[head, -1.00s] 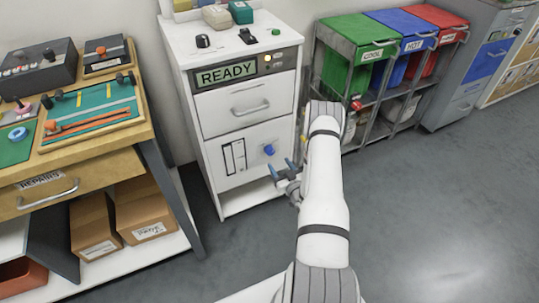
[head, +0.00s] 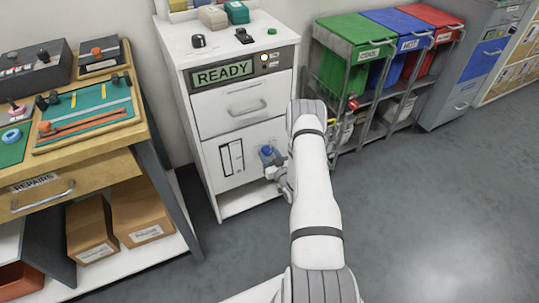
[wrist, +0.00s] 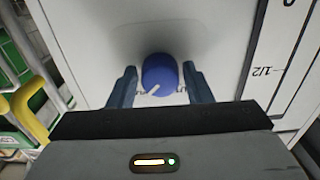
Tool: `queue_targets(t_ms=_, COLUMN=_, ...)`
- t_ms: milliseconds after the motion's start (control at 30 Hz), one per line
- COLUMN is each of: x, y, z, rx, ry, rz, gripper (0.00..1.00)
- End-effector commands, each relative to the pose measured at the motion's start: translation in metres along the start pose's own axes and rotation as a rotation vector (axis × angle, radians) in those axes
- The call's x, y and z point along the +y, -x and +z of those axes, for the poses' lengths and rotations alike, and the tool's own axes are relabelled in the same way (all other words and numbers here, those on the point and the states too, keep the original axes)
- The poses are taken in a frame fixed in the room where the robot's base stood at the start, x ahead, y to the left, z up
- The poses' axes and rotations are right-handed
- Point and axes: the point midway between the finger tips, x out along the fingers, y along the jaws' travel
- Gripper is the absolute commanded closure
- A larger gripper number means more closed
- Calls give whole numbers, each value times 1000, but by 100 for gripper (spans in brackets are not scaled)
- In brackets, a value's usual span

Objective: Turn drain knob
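The blue drain knob (wrist: 160,74) sits on the lower front of the white cabinet (head: 244,139), right of a level gauge. It carries a pale pointer line, which slants down to the left in the wrist view. My gripper (wrist: 160,86) has its two dark fingers on either side of the knob, with a gap showing at each side. In the head view my gripper (head: 271,158) is at the cabinet front and partly covers the knob. The gauge strip (head: 232,157) with a 1/2 mark also shows in the wrist view (wrist: 275,65).
The cabinet display (head: 222,73) reads READY. A drawer (head: 243,103) is above the knob. A rack with green (head: 349,62), blue and red bins stands to the right. The repairs bench (head: 75,170) is at the left. The floor in front is clear.

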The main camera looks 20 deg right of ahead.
Motion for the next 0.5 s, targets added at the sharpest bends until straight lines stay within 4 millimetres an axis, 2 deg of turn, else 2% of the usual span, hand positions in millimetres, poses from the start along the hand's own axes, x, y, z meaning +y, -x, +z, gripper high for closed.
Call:
queue_targets(t_ms=67, x=0, y=0, z=0, rx=0, ry=0, rz=0, gripper=61)
queue_targets(t_ms=367, x=-1, y=0, z=0, rx=0, ry=0, rz=-1, gripper=86)
queue_targets(t_ms=500, x=0, y=0, z=0, rx=0, ry=5, rz=-2, gripper=86)
